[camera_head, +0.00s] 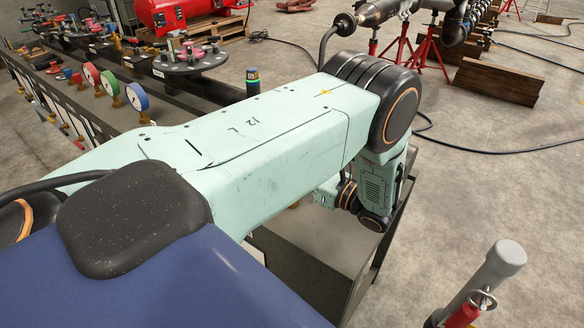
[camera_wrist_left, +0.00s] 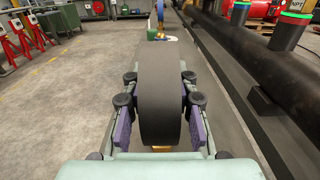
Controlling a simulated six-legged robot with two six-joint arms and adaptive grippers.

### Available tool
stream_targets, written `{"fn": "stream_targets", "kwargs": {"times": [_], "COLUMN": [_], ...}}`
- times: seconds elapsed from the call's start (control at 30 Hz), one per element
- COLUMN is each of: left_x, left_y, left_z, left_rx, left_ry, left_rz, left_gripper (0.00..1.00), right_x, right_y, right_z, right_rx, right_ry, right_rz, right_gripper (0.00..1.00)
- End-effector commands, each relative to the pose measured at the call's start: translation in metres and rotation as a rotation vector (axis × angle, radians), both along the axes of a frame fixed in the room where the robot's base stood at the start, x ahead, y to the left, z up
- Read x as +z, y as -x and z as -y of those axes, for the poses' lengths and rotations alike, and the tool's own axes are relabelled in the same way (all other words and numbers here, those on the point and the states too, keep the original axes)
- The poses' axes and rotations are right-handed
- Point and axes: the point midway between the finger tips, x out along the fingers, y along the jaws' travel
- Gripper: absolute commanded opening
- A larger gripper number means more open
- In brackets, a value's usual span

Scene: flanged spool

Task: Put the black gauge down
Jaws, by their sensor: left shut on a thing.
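The black gauge (camera_wrist_left: 161,112) is seen edge-on in the left wrist view, upright, as a thick dark disc. My left gripper (camera_wrist_left: 159,78) is shut on it, with a purple-padded finger on each side. A bit of brass shows at its lower end, near the palm. The gauge's face is turned out of sight. In the head view my left arm reaches across the middle and hides the gripper and the gauge. My right gripper is in neither view.
A grey bench top (camera_head: 318,240) lies under my arm. Blue (camera_head: 137,96), green (camera_head: 110,83) and red (camera_head: 91,73) gauges stand left on brass stems. A dark pipe (camera_wrist_left: 245,48) runs along the right in the wrist view.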

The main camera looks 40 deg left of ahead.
Motion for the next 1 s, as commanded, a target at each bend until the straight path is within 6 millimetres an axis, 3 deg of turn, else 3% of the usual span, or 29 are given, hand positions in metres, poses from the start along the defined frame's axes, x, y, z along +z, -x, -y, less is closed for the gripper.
{"fn": "stream_targets", "kwargs": {"times": [0.4,0.43,0.6,0.7,1.0], "left_x": [-0.0058,-0.0055,-0.0049,-0.0048,-0.0032], "left_y": [-0.0006,-0.0003,-0.0003,-0.0004,-0.0004], "left_z": [0.0002,0.0001,0.0002,0.0002,0.0002], "left_rx": [0.0,0.0,0.0,0.0,0.0], "left_ry": [-0.002,-0.001,0.0,0.0,-0.001], "left_rz": [0.002,0.001,0.001,0.001,0.001], "left_gripper": [0.0,0.3,0.45,0.5,0.5], "right_x": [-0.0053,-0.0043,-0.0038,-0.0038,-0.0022], "right_y": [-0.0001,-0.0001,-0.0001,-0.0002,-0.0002], "right_z": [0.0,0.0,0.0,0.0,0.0], "right_rx": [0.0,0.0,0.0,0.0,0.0], "right_ry": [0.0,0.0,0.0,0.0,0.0], "right_rz": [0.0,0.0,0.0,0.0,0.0], "right_gripper": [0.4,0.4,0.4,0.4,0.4]}}
